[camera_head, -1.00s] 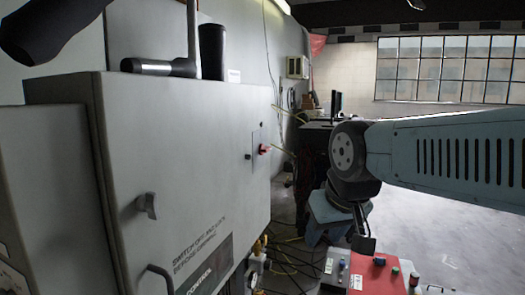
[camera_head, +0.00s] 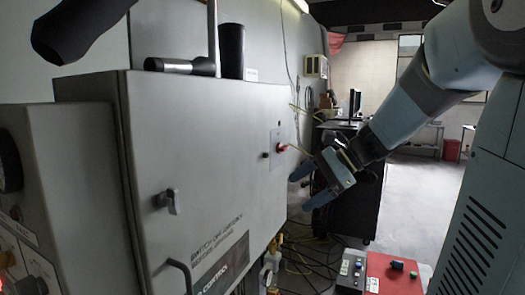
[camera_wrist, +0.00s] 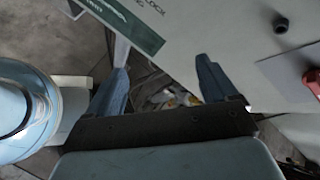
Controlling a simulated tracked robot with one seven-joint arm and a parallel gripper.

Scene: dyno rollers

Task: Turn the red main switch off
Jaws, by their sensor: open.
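The red main switch (camera_head: 281,147) sits on a pale plate (camera_head: 277,137) at the far right of the grey cabinet's front (camera_head: 215,150). In the wrist view the red switch (camera_wrist: 313,80) is cut off by the right edge. My gripper (camera_head: 304,188) is open and empty, its blue fingers pointing left, a little right of and below the switch in the picture. It appears apart from the switch. In the wrist view my gripper (camera_wrist: 163,70) has its fingers spread wide, with the switch outside them to the right.
The cabinet door has a handle (camera_head: 170,201) and a dark label (camera_head: 222,265). A dark knob (camera_wrist: 281,24) shows near the switch. A red control box (camera_head: 393,276) stands below my arm. Cables lie on the floor. Open floor (camera_head: 411,190) lies behind my arm.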

